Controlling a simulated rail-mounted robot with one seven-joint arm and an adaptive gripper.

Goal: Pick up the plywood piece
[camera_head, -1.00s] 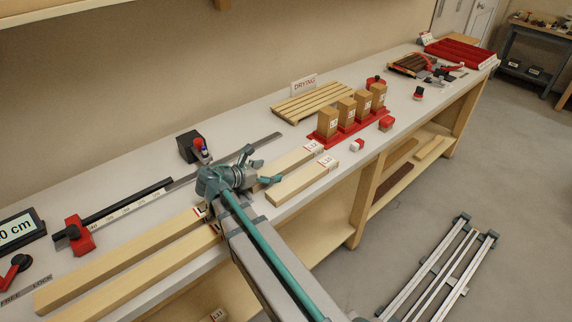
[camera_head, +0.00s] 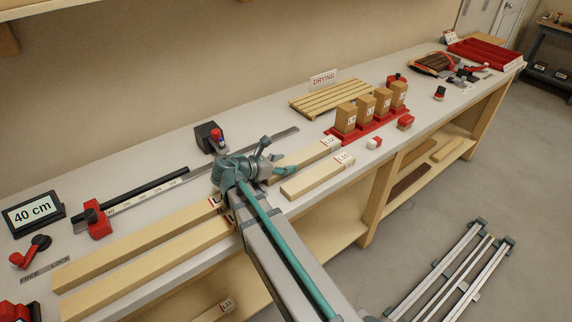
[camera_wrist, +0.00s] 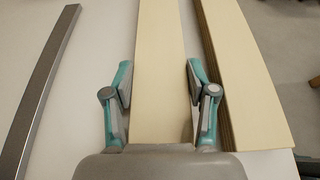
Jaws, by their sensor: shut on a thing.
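A pale wooden board (camera_wrist: 162,60) runs between the two fingers of my gripper (camera_wrist: 160,108) in the wrist view. My gripper is shut on it. In the head view my gripper (camera_head: 268,152) is at the left end of this board (camera_head: 303,158), the rear one of a labelled pair. I cannot tell whether the held board is off the bench.
A steel strip (camera_wrist: 40,85) lies to the left in the wrist view. Two longer boards (camera_head: 140,240) lie at the front left. A red rack of wooden blocks (camera_head: 368,128) and a slatted drying rack (camera_head: 330,97) stand farther right. The bench's front edge is close.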

